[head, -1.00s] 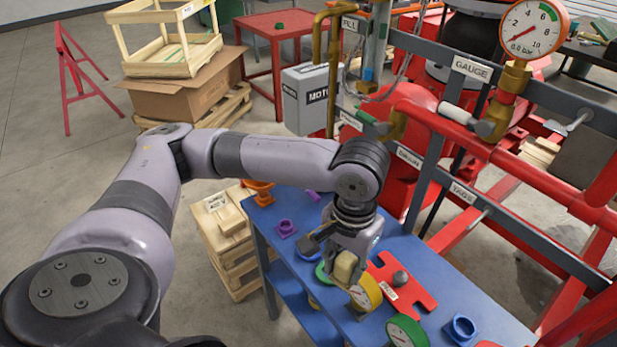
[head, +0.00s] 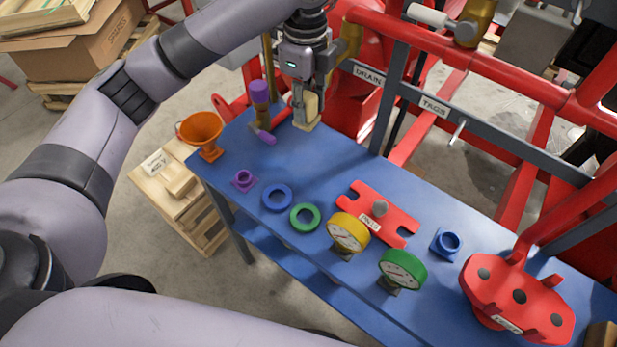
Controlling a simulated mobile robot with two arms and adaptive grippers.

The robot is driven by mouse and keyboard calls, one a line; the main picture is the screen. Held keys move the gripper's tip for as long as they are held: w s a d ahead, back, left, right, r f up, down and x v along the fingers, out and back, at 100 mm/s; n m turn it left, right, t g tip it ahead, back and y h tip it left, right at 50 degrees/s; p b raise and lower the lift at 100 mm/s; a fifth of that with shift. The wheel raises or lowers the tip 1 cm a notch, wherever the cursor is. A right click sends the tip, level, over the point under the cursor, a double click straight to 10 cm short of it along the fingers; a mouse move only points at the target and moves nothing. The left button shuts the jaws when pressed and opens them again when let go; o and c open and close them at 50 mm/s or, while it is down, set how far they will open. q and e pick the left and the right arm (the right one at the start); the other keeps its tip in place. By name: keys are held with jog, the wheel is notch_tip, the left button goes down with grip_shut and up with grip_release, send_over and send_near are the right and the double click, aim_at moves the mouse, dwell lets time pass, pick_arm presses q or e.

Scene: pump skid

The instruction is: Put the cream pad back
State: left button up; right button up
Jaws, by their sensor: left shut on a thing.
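My left gripper (head: 305,92) is shut on a cream pad (head: 309,112), a small pale block. It holds the pad over the far edge of the blue table (head: 308,180), near a purple-capped tool. The pad's upper part is hidden between the fingers; I cannot tell exactly how high it is above the table. A wooden crate (head: 190,213) at the table's left end carries a white label (head: 157,163) and a small pale wooden block (head: 180,183). My right gripper is not in view.
On the table are an orange funnel (head: 203,133), a purple fitting (head: 243,180), blue ring (head: 277,197), green ring (head: 305,217), yellow gauge (head: 348,232), green gauge (head: 403,269), red plate (head: 392,224) and red flanged part (head: 515,300). A grey rail (head: 480,133) runs behind.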

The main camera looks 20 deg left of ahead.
pick_arm(q)
jog(key=shift+w+d+m, duration=0.1)
jog(key=shift+w+m, duration=0.1)
jog(key=shift+m, duration=0.5)
notch_tip(320, 180, down, 16)
jog(key=shift+f+p, duration=0.1)
jog(key=shift+p, duration=0.75)
jog(key=shift+f, duration=1.8)
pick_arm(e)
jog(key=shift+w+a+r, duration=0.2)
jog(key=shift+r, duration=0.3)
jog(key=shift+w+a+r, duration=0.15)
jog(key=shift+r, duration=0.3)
pick_arm(q)
jog(key=shift+f, duration=0.1)
jog(key=o, duration=1)
jog(key=shift+o, duration=0.5)
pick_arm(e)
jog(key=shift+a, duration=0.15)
